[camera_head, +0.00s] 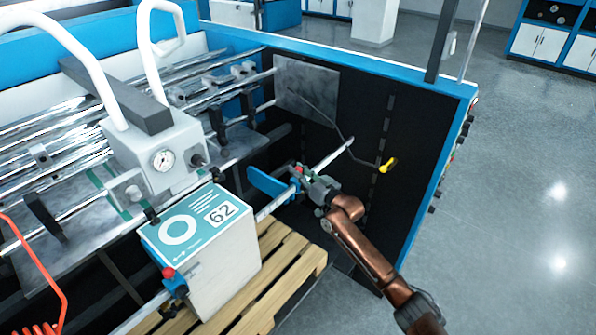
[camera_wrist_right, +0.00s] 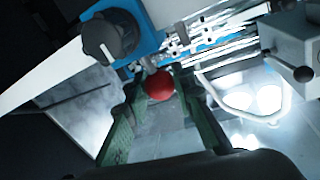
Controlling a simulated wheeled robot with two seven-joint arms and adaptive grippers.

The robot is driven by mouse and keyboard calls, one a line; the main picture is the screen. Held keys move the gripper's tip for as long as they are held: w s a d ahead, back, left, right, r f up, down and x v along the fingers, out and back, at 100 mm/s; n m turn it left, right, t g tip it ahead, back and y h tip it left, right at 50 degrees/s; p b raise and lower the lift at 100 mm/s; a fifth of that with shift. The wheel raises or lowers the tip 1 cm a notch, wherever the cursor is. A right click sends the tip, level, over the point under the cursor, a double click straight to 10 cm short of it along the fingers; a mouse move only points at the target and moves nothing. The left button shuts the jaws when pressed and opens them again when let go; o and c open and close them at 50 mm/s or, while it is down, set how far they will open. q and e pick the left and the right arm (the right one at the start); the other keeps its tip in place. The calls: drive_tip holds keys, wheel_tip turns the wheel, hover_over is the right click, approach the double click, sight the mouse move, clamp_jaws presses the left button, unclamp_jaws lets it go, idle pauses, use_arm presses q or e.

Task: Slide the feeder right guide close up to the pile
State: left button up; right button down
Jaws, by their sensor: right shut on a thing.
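The pile (camera_head: 207,262) is a white stack with a teal and white top marked 62, on a wooden pallet. The feeder right guide (camera_head: 268,186) is a blue piece on a metal rail, to the right of the pile with a visible gap between them. My right gripper (camera_head: 311,186) is at the guide's outer end, by its red knob. In the right wrist view the red knob (camera_wrist_right: 159,86) sits between the green fingers, and the guide's blue block (camera_wrist_right: 147,22) with a black knob is just beyond. The fingers are shut on the knob. My left gripper is not in view.
Another blue guide with a red knob (camera_head: 174,280) stands at the pile's front-left side. The wooden pallet (camera_head: 290,250) extends right of the pile. A grey feeder head with a gauge (camera_head: 163,158) stands behind the pile. A black side wall with a yellow-tipped lever (camera_head: 388,165) bounds the right.

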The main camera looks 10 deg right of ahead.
drive_tip(key=shift+s+a+p, duration=0.15)
drive_tip(key=shift+a+p, duration=0.15)
drive_tip(key=s+a+p, duration=0.2)
drive_tip(key=a, duration=0.1)
drive_tip(key=s+a+p, duration=0.6)
drive_tip(key=a, duration=0.1)
drive_tip(key=shift+a, duration=0.1)
drive_tip(key=shift+s+a, duration=0.25)
drive_tip(key=c, duration=1.6)
unclamp_jaws()
drive_tip(key=shift+d, duration=0.1)
